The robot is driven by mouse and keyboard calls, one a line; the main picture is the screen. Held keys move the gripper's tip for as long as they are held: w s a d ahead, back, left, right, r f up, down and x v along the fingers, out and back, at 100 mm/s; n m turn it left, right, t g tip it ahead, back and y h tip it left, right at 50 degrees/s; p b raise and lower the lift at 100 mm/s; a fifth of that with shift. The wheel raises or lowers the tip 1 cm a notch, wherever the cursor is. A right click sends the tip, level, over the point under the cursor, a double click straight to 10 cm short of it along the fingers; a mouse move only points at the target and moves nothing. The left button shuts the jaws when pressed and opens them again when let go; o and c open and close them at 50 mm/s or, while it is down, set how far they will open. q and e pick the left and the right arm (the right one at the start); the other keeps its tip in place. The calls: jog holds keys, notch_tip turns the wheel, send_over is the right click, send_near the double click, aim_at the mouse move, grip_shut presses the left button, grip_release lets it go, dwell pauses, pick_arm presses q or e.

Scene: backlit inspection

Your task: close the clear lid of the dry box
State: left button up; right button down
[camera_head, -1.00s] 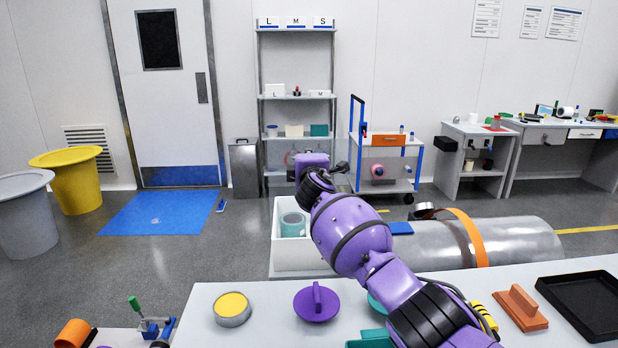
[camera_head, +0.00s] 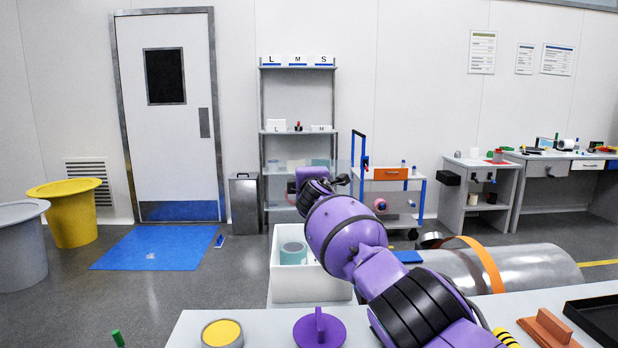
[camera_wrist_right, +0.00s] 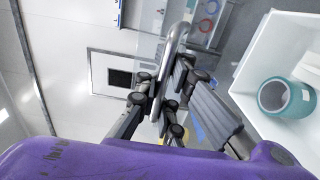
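The dry box (camera_head: 285,285) is a white open-topped box on the floor side of the table, with a teal cylinder (camera_head: 293,253) inside; both also show in the right wrist view, the box (camera_wrist_right: 255,65) and the cylinder (camera_wrist_right: 287,97). Its clear lid (camera_head: 322,165) appears raised, a faint see-through panel behind my arm. In the right wrist view a curved grey handle bar (camera_wrist_right: 178,42) runs down between the dark fingers of my right gripper (camera_wrist_right: 165,95). Whether the fingers press on the bar is unclear. My left gripper is not in view.
The table in front carries a yellow-topped tin (camera_head: 222,333), a purple lidded piece (camera_head: 320,328), an orange-brown block (camera_head: 548,328) and a black tray (camera_head: 600,318). A metal cylinder (camera_head: 520,268) lies right of the box.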

jog(key=shift+f, duration=0.15)
jog(key=c, duration=2.1)
grip_release()
jog(key=shift+s, duration=0.15)
jog(key=s, duration=0.7)
jog(key=shift+s, duration=0.1)
